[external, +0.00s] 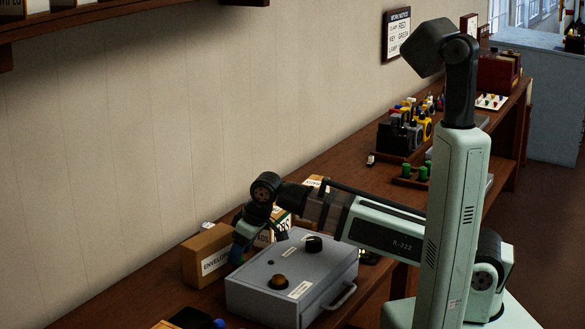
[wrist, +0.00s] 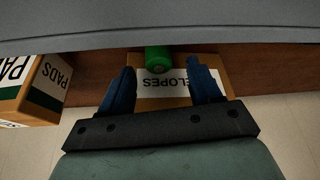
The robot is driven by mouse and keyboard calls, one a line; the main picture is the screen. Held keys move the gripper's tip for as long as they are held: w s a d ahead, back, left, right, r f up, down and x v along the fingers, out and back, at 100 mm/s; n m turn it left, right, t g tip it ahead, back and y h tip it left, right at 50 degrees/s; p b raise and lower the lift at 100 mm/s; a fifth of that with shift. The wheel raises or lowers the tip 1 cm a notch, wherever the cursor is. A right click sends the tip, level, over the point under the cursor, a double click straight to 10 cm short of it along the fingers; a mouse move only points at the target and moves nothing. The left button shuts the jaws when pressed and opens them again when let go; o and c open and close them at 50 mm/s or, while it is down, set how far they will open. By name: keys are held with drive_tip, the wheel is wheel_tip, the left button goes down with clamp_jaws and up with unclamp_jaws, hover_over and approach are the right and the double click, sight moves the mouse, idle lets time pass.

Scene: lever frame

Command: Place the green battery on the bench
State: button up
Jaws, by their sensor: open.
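A green battery (wrist: 158,58) shows in the wrist view between and just beyond the fingertips, beside the grey box's edge and in front of the envelopes box (wrist: 178,88). I cannot tell what it rests on. My gripper (wrist: 162,68) is open, with one blue finger on each side of the battery's near end and gaps visible. In the external view my gripper (external: 242,250) points down between the envelopes box (external: 208,255) and the grey metal box; the battery is hidden there. The wooden bench (external: 110,305) runs along the wall.
The grey metal box (external: 310,265) with knobs and a handle stands close beside my gripper. A pads box (wrist: 30,88) is at the left in the wrist view. Green cylinders (external: 424,172) sit in a tray farther along the bench. A shelf (external: 100,15) hangs above.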

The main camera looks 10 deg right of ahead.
drive_tip(key=shift+x, duration=1.7)
drive_tip(key=shift+d+f, duration=0.1)
drive_tip(key=shift+d, duration=0.05)
clamp_jaws()
wheel_tip(320, 180, up, 18)
